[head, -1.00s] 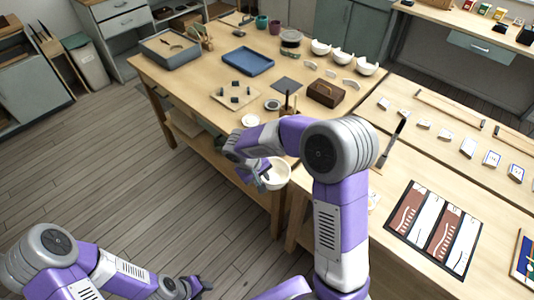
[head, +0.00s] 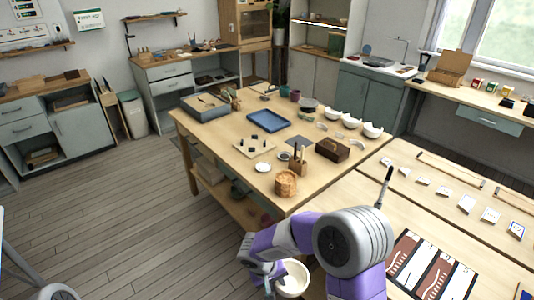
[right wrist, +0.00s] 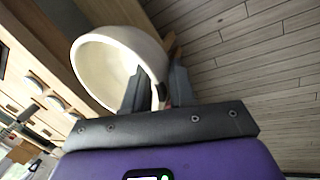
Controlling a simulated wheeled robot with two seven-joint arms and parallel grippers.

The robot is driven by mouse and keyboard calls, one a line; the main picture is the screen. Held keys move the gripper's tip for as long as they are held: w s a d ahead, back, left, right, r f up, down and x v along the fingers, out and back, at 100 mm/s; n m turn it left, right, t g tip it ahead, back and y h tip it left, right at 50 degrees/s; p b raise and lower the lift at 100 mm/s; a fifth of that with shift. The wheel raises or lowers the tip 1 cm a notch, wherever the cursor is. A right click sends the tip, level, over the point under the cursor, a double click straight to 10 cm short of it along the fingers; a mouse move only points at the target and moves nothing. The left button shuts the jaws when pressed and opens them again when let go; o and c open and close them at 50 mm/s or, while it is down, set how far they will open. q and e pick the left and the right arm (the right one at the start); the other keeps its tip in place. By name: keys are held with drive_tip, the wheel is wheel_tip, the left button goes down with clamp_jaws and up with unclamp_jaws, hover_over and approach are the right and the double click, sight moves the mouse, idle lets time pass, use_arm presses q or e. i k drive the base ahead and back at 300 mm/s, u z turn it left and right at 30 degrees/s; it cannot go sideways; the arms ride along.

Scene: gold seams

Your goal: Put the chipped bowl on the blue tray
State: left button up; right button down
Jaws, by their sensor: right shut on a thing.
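My right gripper (head: 270,274) is shut on the rim of a cream-white bowl (head: 294,279), held low in front of the table's near edge. In the right wrist view the bowl (right wrist: 112,62) is tilted with its wall between the two fingers (right wrist: 158,88). I cannot make out a chip on it clearly. The blue tray (head: 269,125) lies flat and empty on the table, farther back from the gripper. My left gripper is out of the head view.
The wooden table (head: 225,135) also bears a round wooden pot (head: 286,184), a white dish (head: 263,166), a board with dark pieces (head: 254,145), a brown box (head: 332,149) and white bowls (head: 372,130). A grey tray (head: 205,105) stands left of the blue tray.

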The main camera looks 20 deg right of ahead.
sight(271, 122)
drive_tip(key=u, duration=0.7)
drive_tip(key=i, duration=2)
drive_tip(key=z, duration=1.3)
drive_tip(key=i, duration=0.2)
drive_tip(key=z, duration=0.05)
